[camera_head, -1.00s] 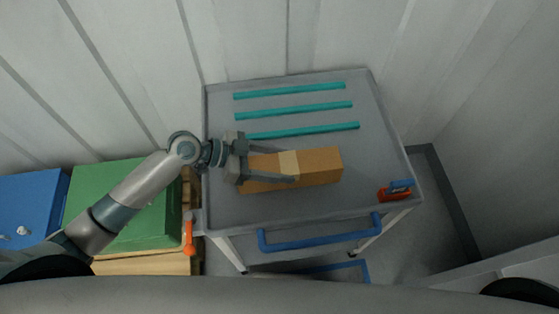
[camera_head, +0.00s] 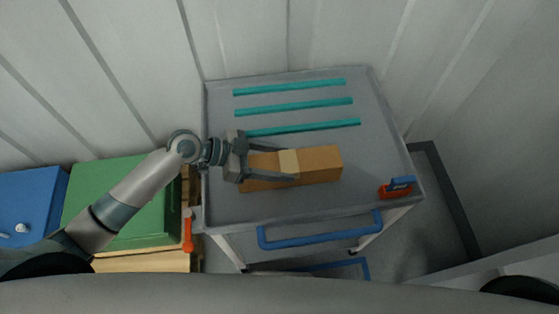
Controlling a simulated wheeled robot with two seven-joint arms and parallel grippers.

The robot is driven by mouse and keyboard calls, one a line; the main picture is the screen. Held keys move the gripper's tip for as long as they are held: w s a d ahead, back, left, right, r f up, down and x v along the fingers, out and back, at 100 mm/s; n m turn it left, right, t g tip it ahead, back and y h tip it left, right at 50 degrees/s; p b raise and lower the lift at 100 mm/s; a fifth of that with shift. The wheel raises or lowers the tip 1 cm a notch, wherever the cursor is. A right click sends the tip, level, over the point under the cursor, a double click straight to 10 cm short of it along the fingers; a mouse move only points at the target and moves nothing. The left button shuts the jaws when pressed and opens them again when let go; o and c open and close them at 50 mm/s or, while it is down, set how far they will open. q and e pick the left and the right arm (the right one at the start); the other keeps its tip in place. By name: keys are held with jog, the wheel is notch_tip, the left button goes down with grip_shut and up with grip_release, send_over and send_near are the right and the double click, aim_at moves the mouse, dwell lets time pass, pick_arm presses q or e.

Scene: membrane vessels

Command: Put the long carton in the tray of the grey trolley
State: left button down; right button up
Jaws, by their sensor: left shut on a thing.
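The long carton (camera_head: 320,164) is a brown box with a paler tape band across its middle. It is over the tray of the grey trolley (camera_head: 300,206), in the front half, lying lengthwise left to right. It looks to be on or just above the tray floor; I cannot tell which. My left gripper (camera_head: 294,164) reaches in from the left and is shut on the carton, one finger along its far side and one along its near side. The carton's left end is partly hidden by the gripper. My right gripper is not in view.
Several teal strips (camera_head: 294,107) lie across the tray's back half. A red and blue clamp-like item (camera_head: 396,188) sits at the tray's front right corner. A blue handle (camera_head: 320,235) runs along the front. Green (camera_head: 118,195) and blue (camera_head: 30,205) boxes stand at left.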

pick_arm(q)
jog(key=shift+f, duration=0.1)
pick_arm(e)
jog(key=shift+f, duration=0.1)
pick_arm(q)
jog(key=c, duration=0.6)
grip_release()
jog(key=shift+o, duration=0.2)
jog(key=shift+a, duration=0.1)
jog(key=shift+a, duration=0.4)
jog(key=b+v, duration=0.1)
jog(key=v, duration=0.2)
jog(key=shift+a+b, duration=0.2)
jog(key=shift+b, duration=0.2)
jog(key=b+v, duration=0.4)
jog(key=v, duration=0.9)
jog(key=shift+r, duration=0.25)
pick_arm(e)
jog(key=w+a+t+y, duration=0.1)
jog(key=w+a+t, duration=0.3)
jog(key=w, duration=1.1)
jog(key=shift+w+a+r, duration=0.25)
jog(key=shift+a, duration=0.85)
